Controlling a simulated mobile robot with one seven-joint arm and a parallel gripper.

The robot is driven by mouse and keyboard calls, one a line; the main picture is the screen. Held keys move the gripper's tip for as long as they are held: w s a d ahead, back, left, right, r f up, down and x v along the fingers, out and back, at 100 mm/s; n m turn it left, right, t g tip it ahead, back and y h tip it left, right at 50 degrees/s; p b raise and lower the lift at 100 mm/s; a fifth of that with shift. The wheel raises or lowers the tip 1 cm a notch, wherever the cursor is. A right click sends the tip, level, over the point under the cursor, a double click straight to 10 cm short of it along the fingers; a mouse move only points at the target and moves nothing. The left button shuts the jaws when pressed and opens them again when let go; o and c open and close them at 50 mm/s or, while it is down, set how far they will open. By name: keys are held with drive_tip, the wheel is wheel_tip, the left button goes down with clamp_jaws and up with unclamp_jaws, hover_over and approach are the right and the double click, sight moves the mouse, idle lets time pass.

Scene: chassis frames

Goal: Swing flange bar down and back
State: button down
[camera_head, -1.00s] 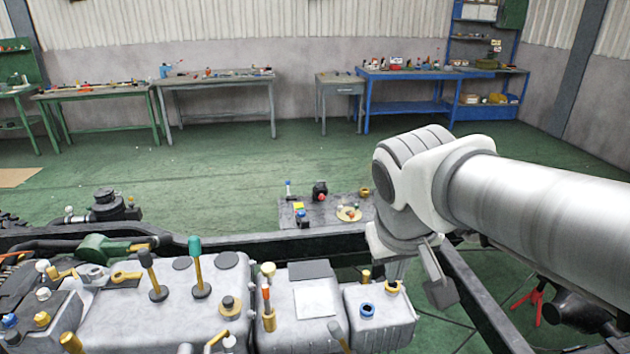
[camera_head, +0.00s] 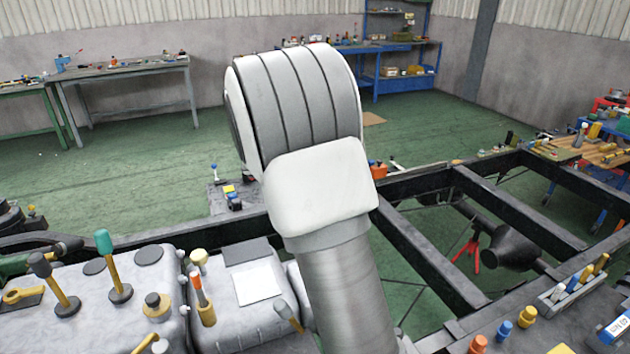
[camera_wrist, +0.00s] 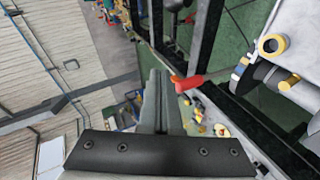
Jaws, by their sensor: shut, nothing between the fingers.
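In the wrist view, my gripper (camera_wrist: 161,80) is shut and empty, its grey fingers together. A short red bar (camera_wrist: 187,82) sticks out just right of the fingertips; it may be the flange bar, but I cannot tell whether the fingers touch it. At the right is the end of a grey casing (camera_wrist: 301,62), with a dark round part (camera_wrist: 262,73) on its end face that looks like the flange. In the head view my arm hides the gripper and this end of the casing (camera_head: 225,320).
Black frame rails (camera_head: 455,290) run beside and beyond the casing. Levers (camera_head: 113,270) stand up from the casing top. A low table with small items (camera_head: 222,198) stands behind the rail. Workbenches (camera_head: 130,70) line the far wall, with open green floor before them.

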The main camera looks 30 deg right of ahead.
drive_tip(key=w+f+n+t+h+b, duration=0.4)
drive_tip(key=w+f+n+t+b, duration=0.15)
drive_tip(key=w+f, duration=0.85)
drive_tip(key=s+r+p+x, duration=0.1)
drive_tip(key=x, duration=0.8)
drive_tip(key=shift+s+d+t, duration=0.35)
drive_tip(key=shift+s+f+m, duration=0.1)
drive_tip(key=shift+f+m, duration=0.05)
drive_tip(key=shift+m, duration=0.1)
